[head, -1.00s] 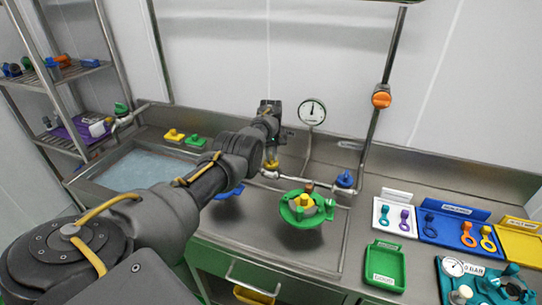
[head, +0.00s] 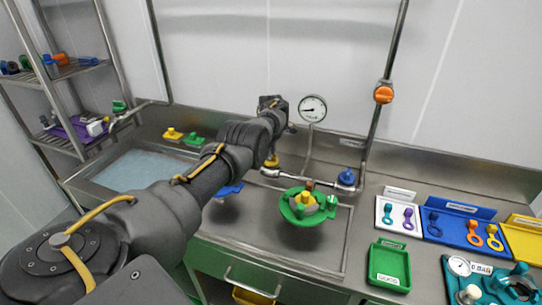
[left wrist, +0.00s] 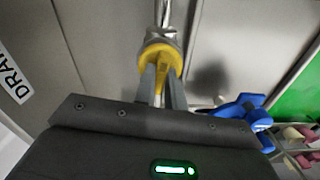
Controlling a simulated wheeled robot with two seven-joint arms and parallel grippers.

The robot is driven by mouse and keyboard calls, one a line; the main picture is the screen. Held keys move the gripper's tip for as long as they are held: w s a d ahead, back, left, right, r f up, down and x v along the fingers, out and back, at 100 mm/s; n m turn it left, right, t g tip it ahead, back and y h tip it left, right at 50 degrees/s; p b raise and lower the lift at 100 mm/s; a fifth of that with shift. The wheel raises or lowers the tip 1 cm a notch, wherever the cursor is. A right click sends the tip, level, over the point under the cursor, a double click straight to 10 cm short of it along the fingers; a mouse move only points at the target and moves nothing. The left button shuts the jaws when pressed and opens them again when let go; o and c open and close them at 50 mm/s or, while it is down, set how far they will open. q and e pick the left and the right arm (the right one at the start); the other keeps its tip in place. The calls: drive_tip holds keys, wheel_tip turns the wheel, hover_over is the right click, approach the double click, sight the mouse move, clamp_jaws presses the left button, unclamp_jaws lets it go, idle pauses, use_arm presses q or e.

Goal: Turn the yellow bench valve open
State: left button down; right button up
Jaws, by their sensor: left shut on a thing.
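The yellow bench valve (head: 272,161) sits on the pipe along the back of the bench, partly hidden behind my left arm. In the left wrist view, the yellow valve (left wrist: 162,56) is between the two grey fingers of my left gripper (left wrist: 162,80), which is shut on its handle. In the head view my left gripper (head: 273,151) reaches down to the valve, its fingers mostly hidden by the wrist. The round pressure gauge (head: 312,108) stands behind on the pipe, its needle pointing left. My right gripper is not in view.
A blue valve (head: 346,177) stands to the right on the same pipe; an orange valve (head: 383,95) is on the upright pipe. Trays, including a green one (head: 375,279), lie at right.

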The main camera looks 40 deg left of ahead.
use_arm(q)
drive_tip(key=shift+n+b, duration=0.35)
drive_tip(key=shift+n, duration=0.45)
drive_tip(key=c, duration=1.5)
unclamp_jaws()
drive_tip(key=shift+o, duration=0.2)
drive_tip(key=shift+r, duration=0.1)
wheel_tip(320, 180, up, 10)
drive_tip(key=b, duration=0.1)
drive_tip(key=shift+r, duration=0.25)
drive_tip(key=shift+r, duration=0.1)
